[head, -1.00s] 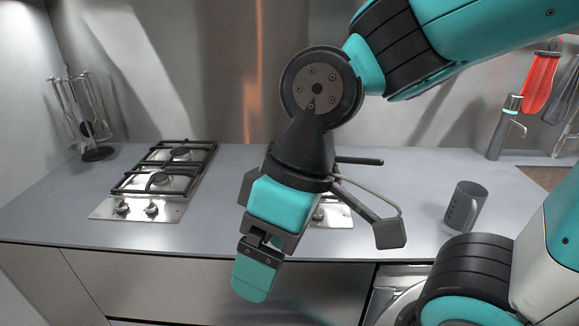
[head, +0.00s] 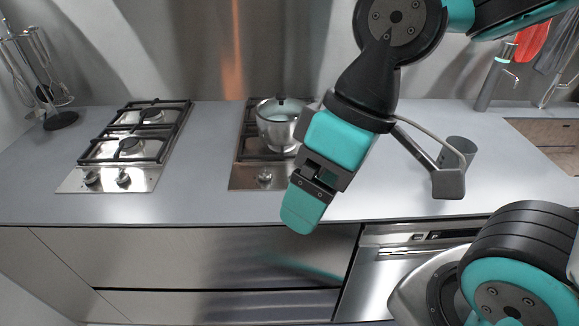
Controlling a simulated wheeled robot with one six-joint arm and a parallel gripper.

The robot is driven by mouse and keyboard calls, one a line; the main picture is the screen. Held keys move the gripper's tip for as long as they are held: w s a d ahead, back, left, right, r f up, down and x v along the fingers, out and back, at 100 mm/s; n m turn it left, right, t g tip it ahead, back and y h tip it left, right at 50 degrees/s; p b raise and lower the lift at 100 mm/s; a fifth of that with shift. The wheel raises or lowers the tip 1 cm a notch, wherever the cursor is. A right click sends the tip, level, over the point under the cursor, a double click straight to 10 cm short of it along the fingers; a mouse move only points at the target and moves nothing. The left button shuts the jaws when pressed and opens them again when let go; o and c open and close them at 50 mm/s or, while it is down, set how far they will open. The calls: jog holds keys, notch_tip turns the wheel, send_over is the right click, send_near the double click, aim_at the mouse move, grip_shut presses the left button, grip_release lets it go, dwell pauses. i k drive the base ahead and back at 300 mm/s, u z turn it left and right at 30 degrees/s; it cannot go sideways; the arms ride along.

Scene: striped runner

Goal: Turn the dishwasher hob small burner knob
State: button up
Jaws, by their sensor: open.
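The hob nearer the dishwasher (head: 238,178) is a steel plate with black grates, set in the grey counter at picture centre. One of its knobs (head: 264,179) shows at its front. Its right part is hidden behind my gripper, so I cannot see another knob or tell which burner this one serves. A steel pot (head: 276,128) stands on its grates. My gripper (head: 298,212) is open and empty, pointing down in front of this hob, right of the visible knob and apart from it. The dishwasher (head: 400,265) is below the counter, to the right.
A second hob (head: 110,179) with two knobs lies on the left. A utensil stand (head: 60,120) is at the far left, and a sink (head: 545,140) at the right. Counter between the hobs is clear.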

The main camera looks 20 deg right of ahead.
aim_at(265, 175)
jog(key=u, duration=0.05)
jog(key=k, duration=1.2)
jog(key=z, duration=0.6)
jog(key=i, duration=1.5)
jog(key=u, duration=0.55)
